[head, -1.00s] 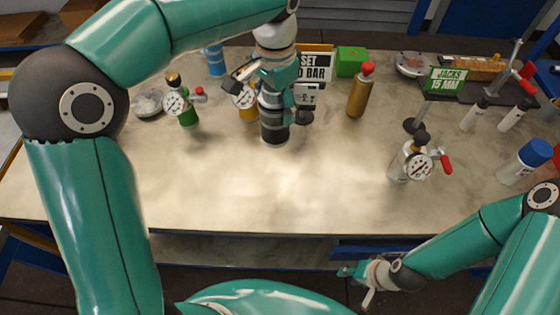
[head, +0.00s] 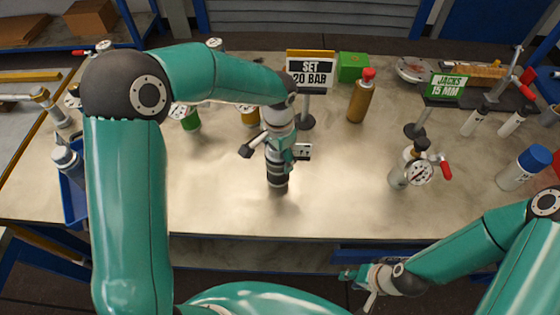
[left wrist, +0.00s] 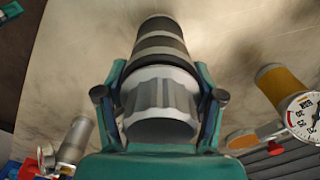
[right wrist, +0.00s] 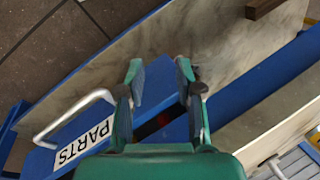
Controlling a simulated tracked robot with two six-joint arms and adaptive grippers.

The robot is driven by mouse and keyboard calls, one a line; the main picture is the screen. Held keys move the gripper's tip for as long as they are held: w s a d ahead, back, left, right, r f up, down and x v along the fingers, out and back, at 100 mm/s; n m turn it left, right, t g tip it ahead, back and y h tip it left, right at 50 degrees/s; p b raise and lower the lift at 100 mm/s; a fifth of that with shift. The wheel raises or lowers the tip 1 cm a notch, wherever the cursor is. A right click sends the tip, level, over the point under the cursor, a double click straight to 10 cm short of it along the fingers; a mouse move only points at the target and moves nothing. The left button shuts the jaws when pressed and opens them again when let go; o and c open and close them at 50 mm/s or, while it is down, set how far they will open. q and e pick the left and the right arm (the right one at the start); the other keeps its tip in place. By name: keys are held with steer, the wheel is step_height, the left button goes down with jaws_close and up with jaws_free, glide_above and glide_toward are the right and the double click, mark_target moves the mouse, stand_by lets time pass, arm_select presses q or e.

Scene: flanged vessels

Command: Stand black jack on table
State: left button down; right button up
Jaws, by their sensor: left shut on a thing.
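The black jack (head: 278,182) is a dark cylinder with grey bands, upright over the middle of the table (head: 340,205). My left gripper (head: 279,155) is shut on its upper grey part. The left wrist view shows the jack (left wrist: 160,42) between the two fingers of the gripper (left wrist: 160,92). Its lower end is at or just above the tabletop; I cannot tell whether it touches. My right gripper (head: 362,281) is low in front of the table edge. In the right wrist view, its fingers (right wrist: 160,78) are apart with nothing between them.
A "SET 20 BAR" sign (head: 309,75), brown bottle (head: 359,100) and green box (head: 352,66) stand behind. A gauge vessel (head: 400,172) and "JACKS 15 MM" sign (head: 446,87) are to the right. A blue tray (head: 72,205) is at left.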

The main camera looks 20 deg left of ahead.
arm_select(q)
steer(key=shift+f, duration=1.45)
steer(key=shift+f, duration=0.1)
steer(key=shift+c, duration=0.7)
jaws_free()
step_height(320, 180, up, 12)
steer(key=shift+r+b, duration=0.1)
steer(key=shift+b, duration=0.3)
